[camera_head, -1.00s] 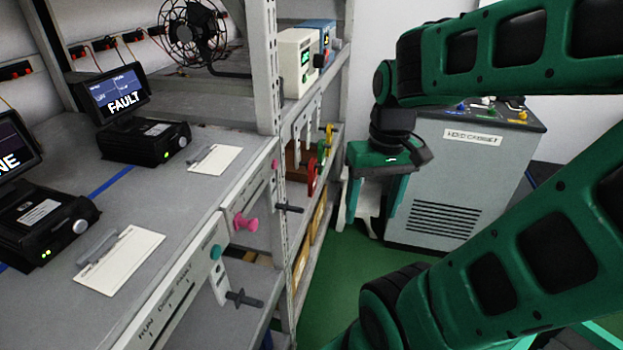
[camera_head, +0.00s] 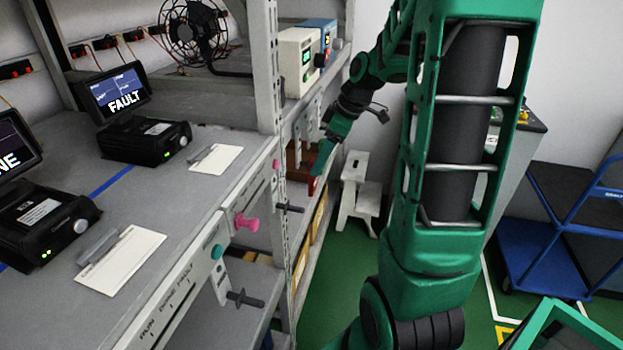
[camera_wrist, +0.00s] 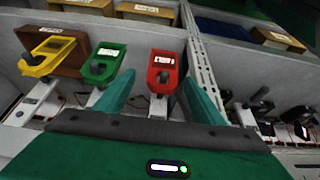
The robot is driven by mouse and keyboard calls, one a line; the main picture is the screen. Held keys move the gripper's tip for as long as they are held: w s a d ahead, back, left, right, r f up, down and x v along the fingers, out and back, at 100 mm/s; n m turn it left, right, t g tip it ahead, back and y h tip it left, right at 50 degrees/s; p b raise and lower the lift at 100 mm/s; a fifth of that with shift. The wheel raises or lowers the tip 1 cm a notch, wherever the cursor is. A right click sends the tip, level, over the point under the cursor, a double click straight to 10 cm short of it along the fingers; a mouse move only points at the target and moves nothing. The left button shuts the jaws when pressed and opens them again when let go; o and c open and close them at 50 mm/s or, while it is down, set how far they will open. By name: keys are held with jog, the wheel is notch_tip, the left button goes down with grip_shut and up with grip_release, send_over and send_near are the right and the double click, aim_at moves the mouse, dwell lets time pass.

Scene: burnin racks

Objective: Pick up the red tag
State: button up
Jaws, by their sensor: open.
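The red tag (camera_wrist: 163,68), with a white label and a hole, hangs at the right end of a row of tags in the wrist view. My gripper (camera_wrist: 160,84) is open, with one teal finger to each side of the tag in the picture. I cannot tell the depth between them. In the head view my gripper (camera_head: 322,163) is at the far shelf bay and hides most of the tags. A little of the red tag (camera_head: 312,186) shows below it.
A green tag (camera_wrist: 103,64) and a yellow tag (camera_wrist: 48,57) hang to the left of the red one, before a brown box (camera_wrist: 68,62). A perforated rack post (camera_wrist: 203,68) stands close on the right. A white step stool (camera_head: 357,195) stands on the floor beyond.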

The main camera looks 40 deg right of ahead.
aim_at(313, 178)
jog(key=shift+s+x, duration=0.15)
jog(key=shift+x, duration=1.8)
jog(key=shift+s+x, duration=0.2)
jog(key=shift+x, duration=1.7)
jog(key=shift+f, duration=0.1)
jog(key=shift+c, duration=0.5)
jog(key=c, duration=1)
